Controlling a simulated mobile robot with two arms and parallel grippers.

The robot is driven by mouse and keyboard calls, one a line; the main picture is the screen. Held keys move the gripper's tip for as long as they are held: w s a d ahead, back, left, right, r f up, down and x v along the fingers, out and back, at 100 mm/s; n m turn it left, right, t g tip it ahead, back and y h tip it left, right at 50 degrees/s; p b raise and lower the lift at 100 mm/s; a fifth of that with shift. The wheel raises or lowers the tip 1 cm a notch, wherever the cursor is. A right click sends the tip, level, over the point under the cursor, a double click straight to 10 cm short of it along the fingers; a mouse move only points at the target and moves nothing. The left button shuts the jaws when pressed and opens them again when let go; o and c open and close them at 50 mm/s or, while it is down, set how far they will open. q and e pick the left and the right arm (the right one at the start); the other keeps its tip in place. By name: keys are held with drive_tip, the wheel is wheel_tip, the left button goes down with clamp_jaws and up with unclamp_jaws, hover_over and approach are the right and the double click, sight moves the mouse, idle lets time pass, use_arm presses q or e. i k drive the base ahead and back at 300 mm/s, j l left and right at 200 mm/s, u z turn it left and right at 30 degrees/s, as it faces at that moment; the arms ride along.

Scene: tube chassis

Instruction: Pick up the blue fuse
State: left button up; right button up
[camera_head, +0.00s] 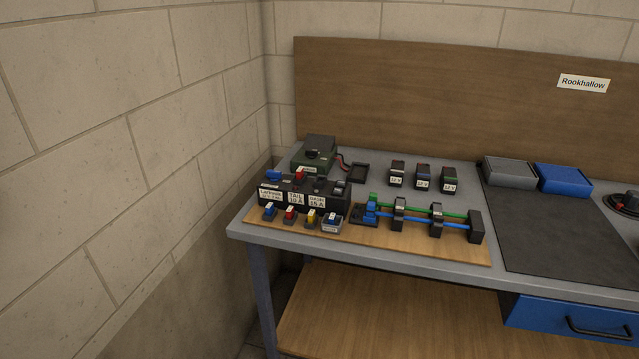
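A small blue fuse (269,211) with a pale top stands at the left end of a row of small parts along the front of a wooden board (405,249). Another blue piece (273,175) sits on top of the black fuse box (268,191) just behind; I cannot tell whether it is also a fuse. A red fuse (290,213) and a yellow fuse (311,217) stand to the right of the front blue one. Neither of my grippers shows in the view.
The board lies at the left front of a grey bench (450,268). Behind are a green box (315,154) and several labelled blocks (423,178). Green and blue rods (453,226) run right of the fuses. A dark mat (560,240) is clear. A stone wall stands left.

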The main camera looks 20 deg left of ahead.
sight(270, 208)
drive_tip(key=i, duration=0.15)
drive_tip(key=i+l+u, duration=0.2)
drive_tip(key=i+u, duration=0.15)
drive_tip(key=i+l+u, duration=0.35)
drive_tip(key=i+j, duration=0.05)
